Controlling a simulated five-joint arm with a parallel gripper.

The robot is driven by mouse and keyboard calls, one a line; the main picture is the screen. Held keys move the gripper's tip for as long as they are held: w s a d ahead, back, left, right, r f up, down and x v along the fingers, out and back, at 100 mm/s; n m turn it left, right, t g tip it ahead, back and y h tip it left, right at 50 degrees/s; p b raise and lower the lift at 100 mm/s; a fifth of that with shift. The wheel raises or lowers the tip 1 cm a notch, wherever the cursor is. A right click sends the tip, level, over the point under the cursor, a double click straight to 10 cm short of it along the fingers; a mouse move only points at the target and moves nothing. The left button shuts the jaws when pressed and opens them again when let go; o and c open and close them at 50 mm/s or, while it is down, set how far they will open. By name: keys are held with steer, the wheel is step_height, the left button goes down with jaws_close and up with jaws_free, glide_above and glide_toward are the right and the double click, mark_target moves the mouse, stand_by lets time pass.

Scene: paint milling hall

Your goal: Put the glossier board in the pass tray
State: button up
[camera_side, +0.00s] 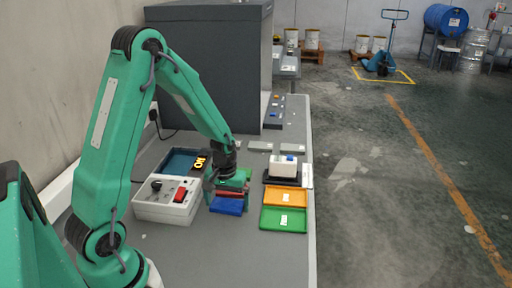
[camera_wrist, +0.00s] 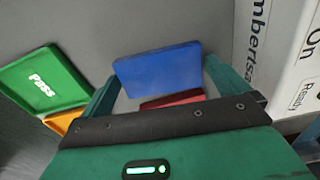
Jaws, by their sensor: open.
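A blue board (camera_side: 227,205) and a red board (camera_side: 232,193) lie close together on the bench. In the wrist view the blue board (camera_wrist: 158,70) shows broadly, and the red board (camera_wrist: 172,99) is mostly hidden behind my gripper's dark edge. I cannot tell from these frames which is glossier. My gripper (camera_side: 228,182) is open just above the boards. In the wrist view its green jaws (camera_wrist: 165,88) stand on either side of them, with no clear grip. The green pass tray (camera_side: 271,224), marked "Pass", is empty, to the right; it also shows in the wrist view (camera_wrist: 68,98).
An orange tray (camera_side: 272,204) adjoins the pass tray. Behind it stands a white block-like device (camera_side: 284,170) on a dark base. A white control box (camera_side: 160,210) with a red switch stands close left of the boards. A large dark cabinet (camera_side: 205,60) rises behind.

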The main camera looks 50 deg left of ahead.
mark_target(228, 205)
stand_by(0.4)
steer(key=c, duration=0.8)
steer(key=shift+r, duration=0.1)
steer(key=shift+r, duration=0.7)
steer(key=r, duration=0.3)
steer(key=shift+d, duration=0.25)
steer(key=s+d+r, duration=0.2)
steer(key=d+r, duration=0.4)
steer(key=d, duration=0.5)
steer(key=shift+s+r, duration=0.25)
steer(key=shift+s, duration=0.05)
steer(key=shift+w, duration=0.1)
steer(key=w+r+m, duration=0.8)
